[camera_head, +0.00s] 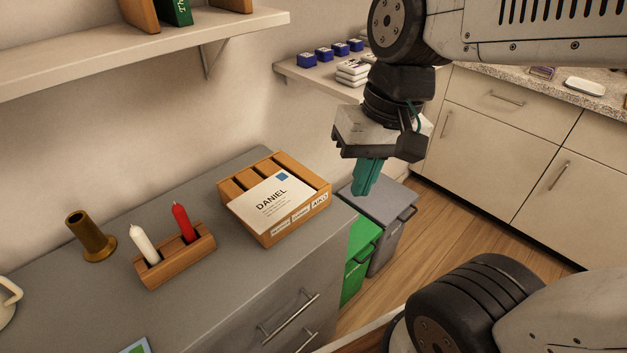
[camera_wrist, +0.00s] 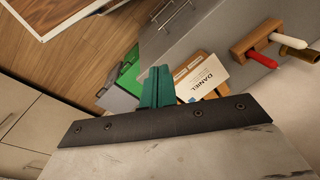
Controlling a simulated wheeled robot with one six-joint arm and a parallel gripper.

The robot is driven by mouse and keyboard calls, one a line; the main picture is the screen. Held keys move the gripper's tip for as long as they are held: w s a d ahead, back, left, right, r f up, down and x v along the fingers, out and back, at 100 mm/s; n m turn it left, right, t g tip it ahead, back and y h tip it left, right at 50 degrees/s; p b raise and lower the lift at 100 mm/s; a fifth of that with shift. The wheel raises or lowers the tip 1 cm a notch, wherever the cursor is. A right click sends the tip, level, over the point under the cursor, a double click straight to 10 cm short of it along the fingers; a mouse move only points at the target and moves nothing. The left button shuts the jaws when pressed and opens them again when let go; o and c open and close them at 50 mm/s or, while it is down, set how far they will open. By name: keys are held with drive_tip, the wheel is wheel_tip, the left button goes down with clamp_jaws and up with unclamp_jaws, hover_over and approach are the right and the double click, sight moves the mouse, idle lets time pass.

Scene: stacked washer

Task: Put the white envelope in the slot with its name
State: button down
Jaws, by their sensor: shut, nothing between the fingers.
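The white envelope (camera_head: 272,203) is marked "DANIEL" and has a blue stamp at its corner. It lies tilted on the front part of the wooden slotted box (camera_head: 241,173), and it also shows in the wrist view (camera_wrist: 207,76). The box has several slots with small name labels (camera_head: 299,215) along its front; one seems to read "APLO", the others are too small to read surely. My gripper (camera_head: 365,190) has teal fingers that are shut and empty. It hangs to the right of the box, apart from the envelope, above the bins. In the wrist view the fingers (camera_wrist: 157,75) point toward the scene.
The box stands at the right end of a grey cabinet top (camera_head: 215,276). A wooden holder (camera_head: 178,262) with white and red candles and a brass holder (camera_head: 91,240) stand left. Green (camera_head: 357,262) and grey (camera_head: 389,226) bins stand beside the cabinet. A shelf (camera_head: 130,55) is above.

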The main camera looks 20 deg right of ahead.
drive_tip(key=w+a+f+m+g+y, duration=0.1)
drive_tip(key=w+a+f+m+y, duration=0.35)
drive_tip(key=w+a+m, duration=0.3)
drive_tip(key=w+a+f+m+y, duration=0.3)
drive_tip(key=w+a+f+m, duration=0.2)
drive_tip(key=w+a+m, duration=0.3)
approach(310, 193)
drive_tip(key=a, duration=0.1)
drive_tip(key=shift+n, duration=0.25)
drive_tip(key=f, duration=0.4)
drive_tip(key=shift+w+a+f, duration=0.1)
drive_tip(key=shift+a, duration=0.15)
drive_tip(key=shift+a+f, duration=0.1)
drive_tip(key=shift+f, duration=0.2)
drive_tip(key=shift+a+r, duration=0.1)
drive_tip(key=shift+a, duration=0.3)
drive_tip(key=shift+a, duration=0.1)
drive_tip(key=shift+a, duration=1)
